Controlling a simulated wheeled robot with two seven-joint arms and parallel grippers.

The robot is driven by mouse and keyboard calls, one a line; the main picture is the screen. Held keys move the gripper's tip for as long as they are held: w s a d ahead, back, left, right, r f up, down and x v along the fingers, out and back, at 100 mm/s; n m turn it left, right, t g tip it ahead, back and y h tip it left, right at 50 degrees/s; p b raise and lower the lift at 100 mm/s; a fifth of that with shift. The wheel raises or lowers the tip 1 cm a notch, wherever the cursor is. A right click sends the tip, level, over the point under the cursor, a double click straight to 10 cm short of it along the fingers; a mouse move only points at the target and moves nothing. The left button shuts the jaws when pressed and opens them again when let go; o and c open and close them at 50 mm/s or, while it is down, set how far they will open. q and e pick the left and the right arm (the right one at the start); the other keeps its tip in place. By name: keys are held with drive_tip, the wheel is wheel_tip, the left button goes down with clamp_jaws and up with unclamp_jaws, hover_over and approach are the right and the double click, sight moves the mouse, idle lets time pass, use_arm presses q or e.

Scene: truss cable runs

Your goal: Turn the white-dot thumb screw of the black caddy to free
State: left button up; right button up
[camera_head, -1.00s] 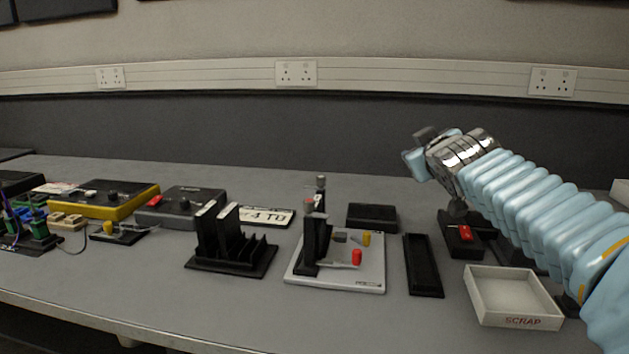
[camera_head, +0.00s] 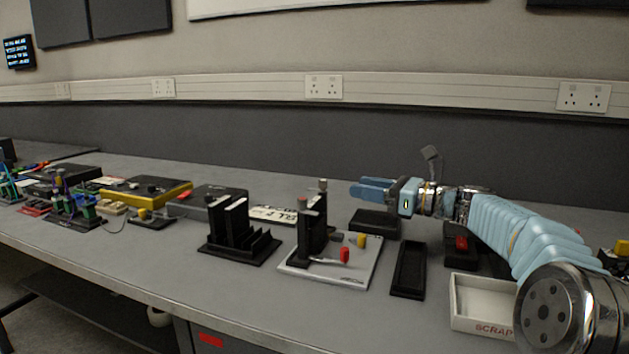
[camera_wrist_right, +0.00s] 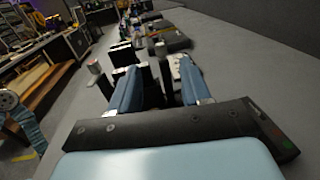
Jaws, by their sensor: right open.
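My right gripper (camera_head: 360,187) is open and empty, its fingers pointing left above the far side of the bench. In the right wrist view its two blue fingers (camera_wrist_right: 159,66) are spread apart, with dark upright parts beyond and between them. A black upright fixture (camera_head: 312,232) stands on a light grey plate (camera_head: 362,274), left of and nearer than the gripper. It has a silver knob (camera_head: 323,185) on top; a red knob (camera_head: 344,254) and a yellow knob (camera_head: 362,240) are beside it. I cannot make out a white dot or which part is the caddy. My left gripper is out of view.
A black slotted rack (camera_head: 240,248) stands left of the plate. A black tray (camera_head: 408,270), a low black box (camera_head: 375,223) and a white SCRAP box (camera_head: 483,326) lie to the right. Boxes (camera_head: 147,191) and cables crowd the left; the front bench strip is clear.

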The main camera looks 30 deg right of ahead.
drive_tip(key=p+x, duration=0.1)
drive_tip(key=x, duration=1.1)
drive_tip(key=shift+w+a+p, duration=0.1)
drive_tip(key=shift+w+p, duration=0.15)
drive_tip(key=shift+p, duration=0.1)
drive_tip(key=shift+c, duration=0.3)
